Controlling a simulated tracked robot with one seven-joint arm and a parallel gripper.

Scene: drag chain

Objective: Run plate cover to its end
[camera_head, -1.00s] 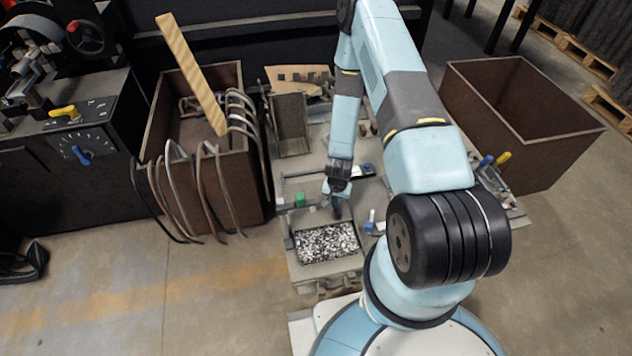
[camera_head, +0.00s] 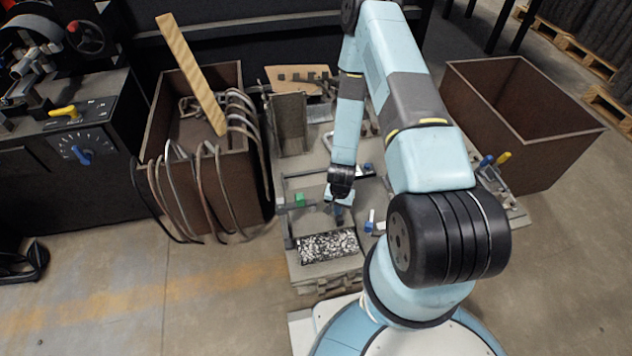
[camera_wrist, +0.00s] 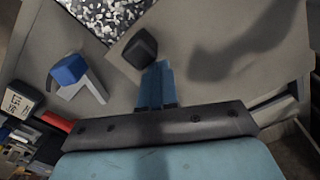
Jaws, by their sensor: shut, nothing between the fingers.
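A grey plate cover (camera_head: 313,219) lies partly over a recessed tray of black and white chips (camera_head: 328,246) on the bench fixture. In the wrist view the cover (camera_wrist: 215,75) carries a black knob (camera_wrist: 138,47), and a corner of the chips (camera_wrist: 102,14) shows beyond its edge. My gripper (camera_wrist: 160,66) is shut and empty. Its fingertips are right beside the knob, on its near side; I cannot tell if they touch. In the head view my gripper (camera_head: 338,214) is over the cover, behind the open part of the tray, and hides the knob.
A blue-topped white part (camera_head: 370,222) stands right of the tray. A green block (camera_head: 299,200) sits at the left on the fixture. A brown bin with hoses (camera_head: 205,150) stands left, and an empty brown bin (camera_head: 530,120) right.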

